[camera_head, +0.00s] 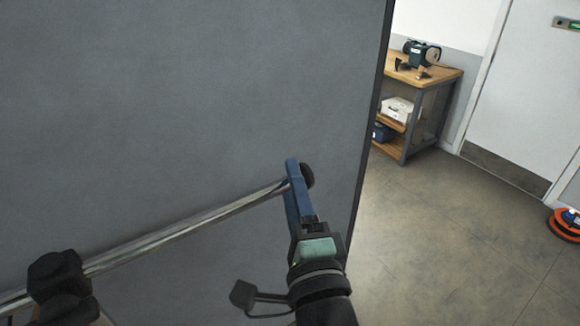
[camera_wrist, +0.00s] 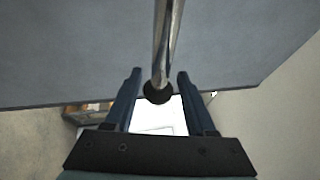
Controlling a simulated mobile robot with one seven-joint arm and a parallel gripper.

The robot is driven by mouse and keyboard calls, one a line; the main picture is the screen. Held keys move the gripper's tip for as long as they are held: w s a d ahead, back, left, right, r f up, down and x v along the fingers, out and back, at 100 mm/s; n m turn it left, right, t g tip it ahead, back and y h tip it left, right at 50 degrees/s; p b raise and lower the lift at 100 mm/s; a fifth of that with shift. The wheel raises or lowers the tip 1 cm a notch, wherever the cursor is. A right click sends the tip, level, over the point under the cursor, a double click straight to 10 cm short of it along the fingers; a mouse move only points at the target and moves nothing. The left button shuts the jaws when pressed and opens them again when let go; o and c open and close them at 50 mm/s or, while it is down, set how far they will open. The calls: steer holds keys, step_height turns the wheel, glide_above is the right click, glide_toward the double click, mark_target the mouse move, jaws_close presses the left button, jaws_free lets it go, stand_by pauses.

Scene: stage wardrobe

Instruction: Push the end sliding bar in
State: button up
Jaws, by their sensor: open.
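The sliding bar is a shiny metal rod (camera_head: 190,226) running from the lower left to a round black end knob (camera_head: 307,174) near the right side of a grey panel. My gripper (camera_head: 292,168) is at this end of the bar, its blue fingers over the bar just left of the knob. In the wrist view, the bar (camera_wrist: 168,45) comes down from the top to the black knob (camera_wrist: 158,93). The open fingers of my gripper (camera_wrist: 158,80) stand on either side of the bar and knob, with a visible gap on each side.
The large grey panel (camera_head: 180,100) fills the left and ends at a dark vertical edge. Black clamp-like parts (camera_head: 58,285) sit on the bar at lower left. A wooden workbench (camera_head: 440,76) with a machine, a white door (camera_head: 525,90) and an orange-black object (camera_head: 566,224) stand beyond open floor.

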steer(key=shift+x, duration=0.8)
steer(key=shift+c, duration=0.2)
jaws_close()
stand_by(0.8)
